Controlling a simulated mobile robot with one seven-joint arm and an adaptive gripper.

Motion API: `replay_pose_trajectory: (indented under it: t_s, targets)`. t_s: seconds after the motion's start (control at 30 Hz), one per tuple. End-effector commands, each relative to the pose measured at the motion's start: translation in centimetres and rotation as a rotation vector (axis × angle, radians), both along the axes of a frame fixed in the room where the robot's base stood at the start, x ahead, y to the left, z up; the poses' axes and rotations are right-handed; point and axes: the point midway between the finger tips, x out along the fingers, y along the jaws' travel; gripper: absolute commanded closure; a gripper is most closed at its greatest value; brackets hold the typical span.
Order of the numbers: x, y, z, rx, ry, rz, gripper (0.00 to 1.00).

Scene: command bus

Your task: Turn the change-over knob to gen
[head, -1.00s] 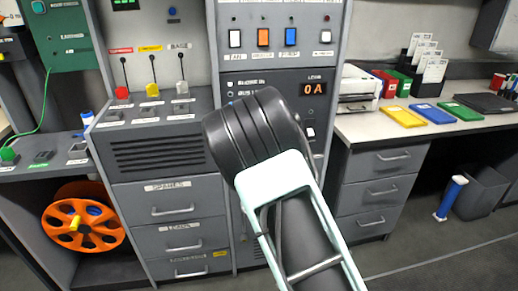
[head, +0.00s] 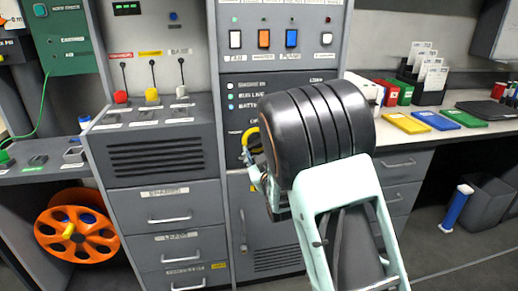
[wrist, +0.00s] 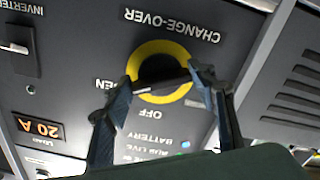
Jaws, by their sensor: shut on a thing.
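The change-over knob (wrist: 160,70) is black inside a yellow ring, seen upside down in the wrist view. The ring (head: 250,143) also shows in the head view, partly hidden behind my arm. My gripper (wrist: 163,80) has one finger on each side of the knob's dark handle and is shut on it. In the head view my gripper (head: 256,172) is at the panel, just below the visible part of the ring. The OFF label (wrist: 151,113) is clear; a label ending in EN (wrist: 105,84) is partly hidden by a finger.
In the wrist view the load display (wrist: 40,129) reads 20 A, and an inverter switch (wrist: 15,48) is near the left edge. Coloured rocker switches (head: 264,38) sit above the panel. Levers (head: 152,94) stand on the left console. A counter (head: 490,128) is at right.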

Motion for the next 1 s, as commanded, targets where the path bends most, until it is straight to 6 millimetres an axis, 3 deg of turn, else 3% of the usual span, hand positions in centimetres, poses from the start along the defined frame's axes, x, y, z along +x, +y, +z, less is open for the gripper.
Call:
replay_pose_trajectory:
  t_s: [0.23, 0.27, 0.4, 0.77, 1.0]
  targets:
    - [0.0, 0.0, 0.0, 0.004, 0.002, 0.0, 0.72]
    - [0.0, 0.0, 0.0, 0.004, 0.002, 0.0, 0.47]
    - [0.0, 0.0, 0.0, 0.003, 0.002, 0.0, 0.32]
    - [-0.2, -0.1, 0.0, 0.002, 0.001, 0.0, 0.3]
    - [-3.2, -0.9, 0.0, 0.004, 0.002, 0.0, 0.3]
